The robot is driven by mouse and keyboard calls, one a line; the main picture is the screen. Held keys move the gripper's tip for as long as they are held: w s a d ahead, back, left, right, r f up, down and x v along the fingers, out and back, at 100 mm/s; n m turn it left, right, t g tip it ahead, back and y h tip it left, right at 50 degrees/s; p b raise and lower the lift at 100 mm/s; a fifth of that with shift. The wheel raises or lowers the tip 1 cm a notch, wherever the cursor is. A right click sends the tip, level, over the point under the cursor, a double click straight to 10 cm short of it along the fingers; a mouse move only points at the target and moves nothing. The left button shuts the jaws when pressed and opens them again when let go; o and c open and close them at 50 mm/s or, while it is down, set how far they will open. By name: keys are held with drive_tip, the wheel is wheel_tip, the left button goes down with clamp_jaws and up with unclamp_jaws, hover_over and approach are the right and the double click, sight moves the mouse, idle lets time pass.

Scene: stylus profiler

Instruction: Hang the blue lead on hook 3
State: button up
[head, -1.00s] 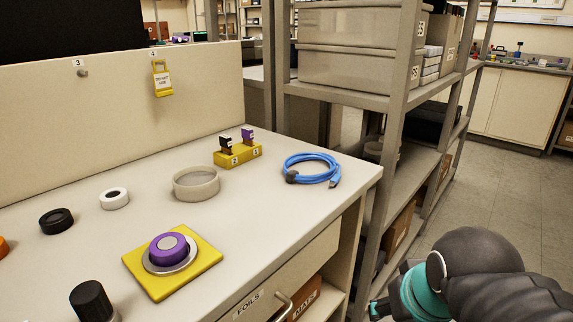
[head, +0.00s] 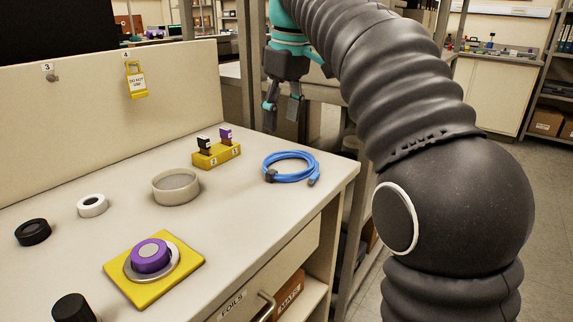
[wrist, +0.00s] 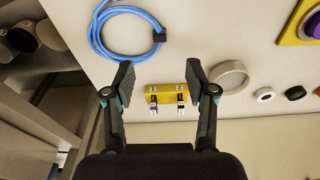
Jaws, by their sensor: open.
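The blue lead (head: 291,179) lies coiled on the right end of the bench, with a dark tie on its left side and a plug at its lower right. It also shows in the wrist view (wrist: 92,32), at the top left. Hook 3 (head: 53,78) is a small peg on the back panel under the label 3, with nothing on it. My gripper (head: 283,116) is open and empty. It is above the bench's far right part, behind the lead in the head view. In the wrist view its fingers (wrist: 158,75) are spread wide, with the lead beyond them.
A yellow lock with a tag (head: 136,81) hangs at hook 4. A yellow block with two numbered holders (head: 217,155), a round dish (head: 174,188), rings and a yellow plate with a purple disc (head: 184,277) stand on the bench. A shelf rack is behind my arm.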

drive_tip(key=a, duration=0.1)
hover_over(272, 172)
drive_tip(key=shift+n, duration=0.3)
drive_tip(key=f, duration=0.7)
drive_tip(key=shift+s+d+f+b, duration=0.2)
drive_tip(key=shift+s+f+b, duration=0.1)
drive_tip(key=shift+b, duration=0.1)
drive_tip(key=shift+w+a+f+b, duration=0.1)
drive_tip(key=shift+w+f+b, duration=0.05)
drive_tip(key=shift+f, duration=0.8)
drive_tip(key=shift+w+a+f+b, duration=0.1)
drive_tip(key=shift+f+b, duration=0.1)
drive_tip(key=shift+f, duration=0.7)
drive_tip(key=shift+w+f+b, duration=0.15)
drive_tip(key=shift+f, duration=0.8)
clamp_jaws()
